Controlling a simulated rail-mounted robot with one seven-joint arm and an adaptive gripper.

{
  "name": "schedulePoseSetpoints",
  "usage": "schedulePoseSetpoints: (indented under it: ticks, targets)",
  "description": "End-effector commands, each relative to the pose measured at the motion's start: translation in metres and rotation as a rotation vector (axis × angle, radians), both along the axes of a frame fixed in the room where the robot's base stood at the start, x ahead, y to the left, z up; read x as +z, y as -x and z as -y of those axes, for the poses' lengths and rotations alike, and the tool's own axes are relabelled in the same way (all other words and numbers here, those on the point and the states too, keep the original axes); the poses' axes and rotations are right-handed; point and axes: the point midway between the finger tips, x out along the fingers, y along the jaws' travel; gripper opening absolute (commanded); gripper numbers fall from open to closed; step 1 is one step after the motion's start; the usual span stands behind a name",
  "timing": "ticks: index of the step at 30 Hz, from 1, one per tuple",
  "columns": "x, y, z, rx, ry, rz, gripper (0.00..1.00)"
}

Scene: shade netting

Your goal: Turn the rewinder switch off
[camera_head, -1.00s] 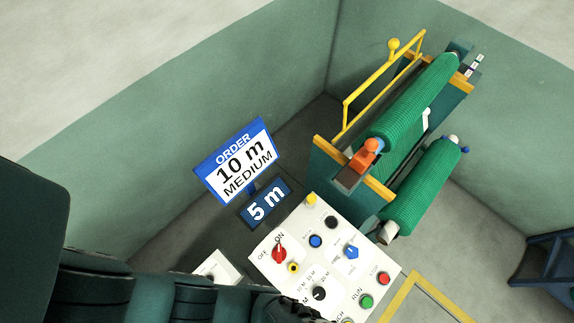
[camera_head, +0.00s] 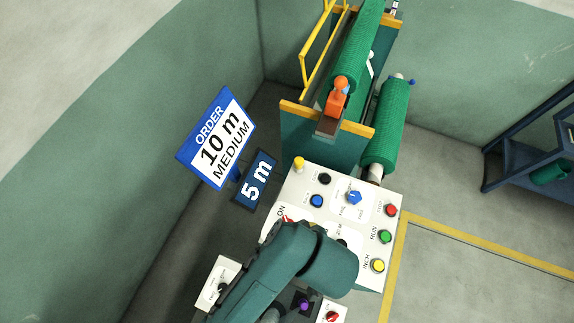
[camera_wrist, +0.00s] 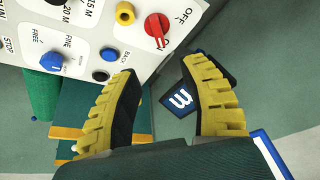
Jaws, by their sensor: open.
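The rewinder switch is a red rotary knob on the white control panel (camera_head: 366,217). In the wrist view the red switch (camera_wrist: 157,27) sits at the top, right of centre, with a pale pointer line and an OFF label beside it. In the head view only a bit of the red switch (camera_head: 288,219) shows near the ON label; my arm covers the rest. My gripper (camera_wrist: 162,68) has its yellow ribbed fingers spread wide and empty. In the wrist view the switch lies beyond the fingertips, apart from them. The arm hides my fingers in the head view.
RUN (camera_head: 384,237), INCH (camera_head: 378,265) and a red button (camera_head: 391,210) line the panel's right side. The 5 m display (camera_head: 255,181) stands left of the panel.

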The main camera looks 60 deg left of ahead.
Motion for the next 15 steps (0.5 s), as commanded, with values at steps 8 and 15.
schedulePoseSetpoints:
  ticks: [8, 15]
  targets:
    - [-0.053, -0.002, -0.022, -0.001, 0.003, -0.002, 0.43]
    - [-0.106, -0.005, -0.044, -0.002, 0.001, 0.0, 0.43]
